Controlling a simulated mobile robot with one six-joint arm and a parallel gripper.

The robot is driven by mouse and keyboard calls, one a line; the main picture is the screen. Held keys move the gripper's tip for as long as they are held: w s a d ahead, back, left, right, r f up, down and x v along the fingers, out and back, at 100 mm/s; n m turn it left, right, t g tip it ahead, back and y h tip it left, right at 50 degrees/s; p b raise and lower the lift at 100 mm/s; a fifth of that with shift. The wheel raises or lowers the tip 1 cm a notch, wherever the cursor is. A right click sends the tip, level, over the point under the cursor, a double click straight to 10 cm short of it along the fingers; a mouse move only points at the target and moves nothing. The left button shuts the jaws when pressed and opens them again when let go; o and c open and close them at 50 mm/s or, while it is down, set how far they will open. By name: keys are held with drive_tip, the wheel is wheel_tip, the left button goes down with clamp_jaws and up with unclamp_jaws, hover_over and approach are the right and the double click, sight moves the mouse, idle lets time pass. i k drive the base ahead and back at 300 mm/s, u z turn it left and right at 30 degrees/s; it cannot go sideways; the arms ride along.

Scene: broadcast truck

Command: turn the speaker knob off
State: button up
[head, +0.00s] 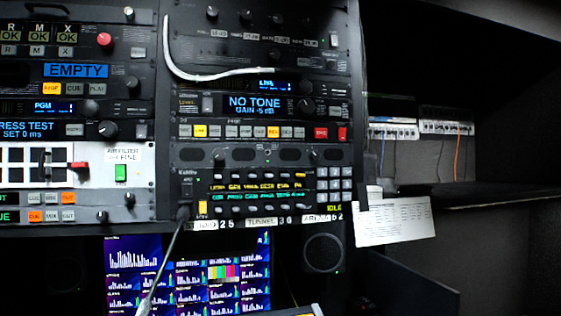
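I cannot tell for certain which knob is the speaker knob, as no readable label marks it. A round dark speaker (323,253) sits below the rack at the lower middle, with a small green light beside it. Above it is an intercom panel (262,190) with yellow and green lit labels, rows of small keys and a keypad. A strip with dark grilles (232,154) runs above that panel and has a small knob (313,154) at its right. My gripper is not in view.
A pale cable (215,74) loops over the upper rack. A paper sheet (395,222) hangs at the right. A dark recess with patch panels (447,127) lies further right.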

sight(219, 154)
drive_tip(key=z, duration=0.2)
drive_tip(key=k, duration=0.65)
drive_tip(key=u, duration=0.95)
drive_tip(key=i, duration=1)
drive_tip(key=z, duration=0.05)
